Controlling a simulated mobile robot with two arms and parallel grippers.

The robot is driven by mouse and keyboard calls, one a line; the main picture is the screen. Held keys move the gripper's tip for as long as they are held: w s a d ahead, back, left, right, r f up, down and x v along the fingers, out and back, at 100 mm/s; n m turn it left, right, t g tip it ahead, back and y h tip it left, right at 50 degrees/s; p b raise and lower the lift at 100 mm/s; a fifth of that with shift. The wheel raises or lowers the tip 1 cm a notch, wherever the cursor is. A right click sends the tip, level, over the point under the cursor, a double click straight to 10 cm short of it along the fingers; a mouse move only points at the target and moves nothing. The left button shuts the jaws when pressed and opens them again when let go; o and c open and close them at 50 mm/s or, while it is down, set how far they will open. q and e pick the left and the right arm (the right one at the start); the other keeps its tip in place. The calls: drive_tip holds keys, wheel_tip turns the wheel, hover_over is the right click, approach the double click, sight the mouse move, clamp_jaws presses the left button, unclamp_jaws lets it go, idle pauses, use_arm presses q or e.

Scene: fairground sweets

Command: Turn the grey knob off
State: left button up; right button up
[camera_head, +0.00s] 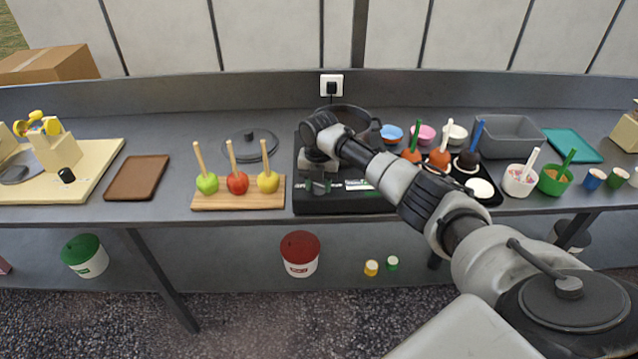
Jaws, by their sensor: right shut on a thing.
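A black hotplate (300,203) stands on the grey counter, with a dark pan (352,118) on its back part. My right arm reaches in from the lower right. My right gripper (318,186) points down at the front left of the hotplate and is shut on the grey knob there. The gripper and wrist hide most of the knob, so its turned position cannot be read. My left gripper is not in view.
Left of the hotplate, a wooden board (215,202) holds three apples on sticks; a lid (249,143) lies behind it. To the right are a black tray (488,198) of coated apples, small bowls, a grey bin (512,133) and tubs. A brown tray (137,178) lies further left.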

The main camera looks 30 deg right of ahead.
sight(319, 185)
drive_tip(key=shift+n, duration=0.9)
drive_tip(key=o, duration=0.9)
wheel_tip(319, 185, up, 11)
drive_tip(key=shift+b, duration=0.95)
drive_tip(key=shift+f, duration=0.1)
